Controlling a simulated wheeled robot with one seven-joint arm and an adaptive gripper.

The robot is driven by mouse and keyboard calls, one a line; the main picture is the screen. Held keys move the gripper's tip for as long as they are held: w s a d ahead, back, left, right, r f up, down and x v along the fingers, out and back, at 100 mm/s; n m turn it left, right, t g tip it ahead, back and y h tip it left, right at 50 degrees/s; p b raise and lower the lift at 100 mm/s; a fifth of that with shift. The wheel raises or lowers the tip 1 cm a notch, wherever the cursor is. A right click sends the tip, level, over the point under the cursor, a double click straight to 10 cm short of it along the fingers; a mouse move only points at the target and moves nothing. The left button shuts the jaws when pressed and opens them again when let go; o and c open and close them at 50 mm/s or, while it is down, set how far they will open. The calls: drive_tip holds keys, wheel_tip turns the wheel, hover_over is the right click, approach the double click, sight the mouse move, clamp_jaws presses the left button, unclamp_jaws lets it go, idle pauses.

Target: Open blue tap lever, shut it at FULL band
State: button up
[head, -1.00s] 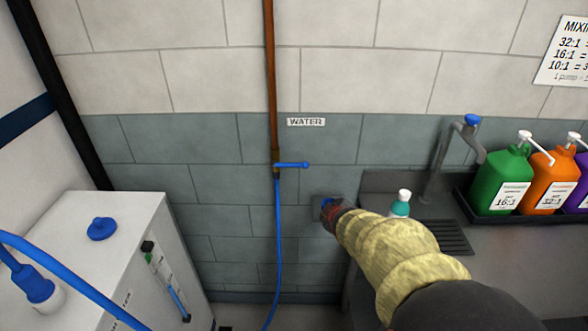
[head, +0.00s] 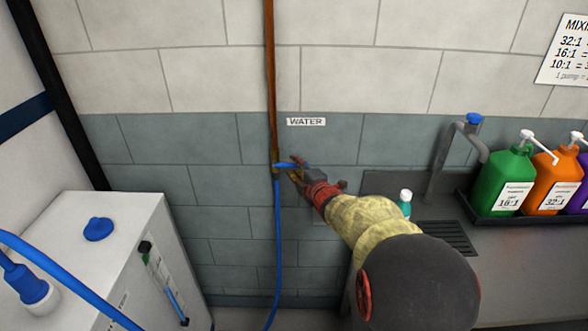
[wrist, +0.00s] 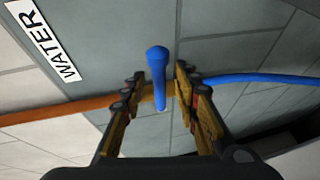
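The blue tap lever (head: 290,165) sits on the copper pipe below the WATER sign and points sideways to the right, across the pipe. In the wrist view the lever (wrist: 157,75) stands between my two fingers, with a gap on each side. My gripper (head: 297,170) is open around the lever; it also shows in the wrist view (wrist: 158,88). A blue hose (head: 277,250) runs down from the tap. A white tank (head: 125,225) at the lower left has a narrow level gauge (head: 165,285) on its front; its band marks are too small to read.
A blue cap (head: 99,229) lies on the tank top. A counter (head: 510,270) at the right holds green (head: 500,180) and orange (head: 550,180) pump bottles, a small teal bottle (head: 405,204) and a grey faucet (head: 440,160). The wall left of the pipe is clear.

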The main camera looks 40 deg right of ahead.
drive_tip(key=shift+w+d+f, duration=0.15)
drive_tip(key=shift+w+d, duration=0.05)
drive_tip(key=shift+w, duration=0.5)
drive_tip(key=c, duration=0.3)
clamp_jaws()
